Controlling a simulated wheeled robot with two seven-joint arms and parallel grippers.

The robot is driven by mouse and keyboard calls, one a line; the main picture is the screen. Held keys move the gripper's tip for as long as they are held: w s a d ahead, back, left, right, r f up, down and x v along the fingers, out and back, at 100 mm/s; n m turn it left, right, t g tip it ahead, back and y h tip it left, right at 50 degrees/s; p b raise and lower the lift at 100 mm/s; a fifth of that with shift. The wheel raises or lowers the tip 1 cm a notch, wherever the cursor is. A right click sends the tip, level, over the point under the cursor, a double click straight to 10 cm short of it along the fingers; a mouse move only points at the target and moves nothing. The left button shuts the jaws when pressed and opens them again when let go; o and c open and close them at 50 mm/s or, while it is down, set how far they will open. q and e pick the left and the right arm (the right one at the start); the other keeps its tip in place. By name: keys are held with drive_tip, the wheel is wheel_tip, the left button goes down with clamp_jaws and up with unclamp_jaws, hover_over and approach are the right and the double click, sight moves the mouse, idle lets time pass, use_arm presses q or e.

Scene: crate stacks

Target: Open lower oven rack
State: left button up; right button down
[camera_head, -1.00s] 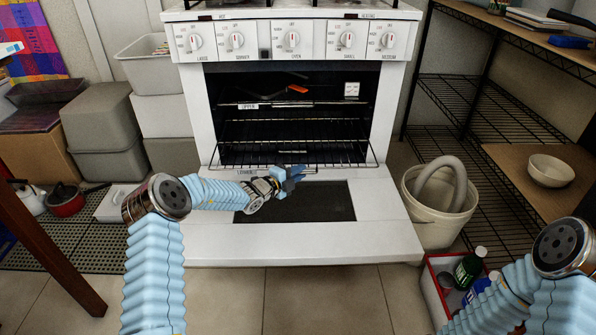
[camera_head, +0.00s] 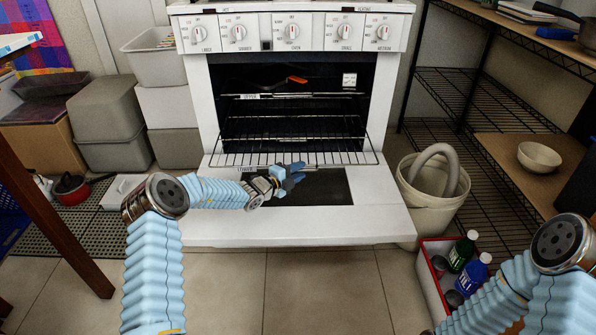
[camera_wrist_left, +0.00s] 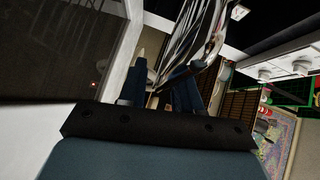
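The lower oven rack (camera_head: 250,159) is a wire grid that sticks out of the oven (camera_head: 206,110) above the open oven door (camera_head: 380,218). My left gripper (camera_head: 293,178) is at the rack's front edge, a little right of its middle, over the door's dark window. In the left wrist view, the rack's bright wires (camera_wrist_left: 193,42) run close past the blue fingers of the left gripper (camera_wrist_left: 165,85). A gap seems to show between the fingers, but whether they clamp the wire is unclear. My right forearm shows at the lower right; its gripper is out of view.
An upper rack (camera_head: 300,95) sits inside the oven. A white bucket (camera_head: 432,200) stands by the door's right side, with a red-edged box of bottles (camera_head: 432,290) in front. Grey bins (camera_head: 108,110) stand left. The floor before the door is clear.

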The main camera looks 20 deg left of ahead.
use_arm(q)
drive_tip(key=shift+r, duration=0.2)
drive_tip(key=shift+s+a, duration=0.25)
drive_tip(key=shift+s, duration=0.05)
drive_tip(key=p+v, duration=0.1)
drive_tip(key=v, duration=1.2)
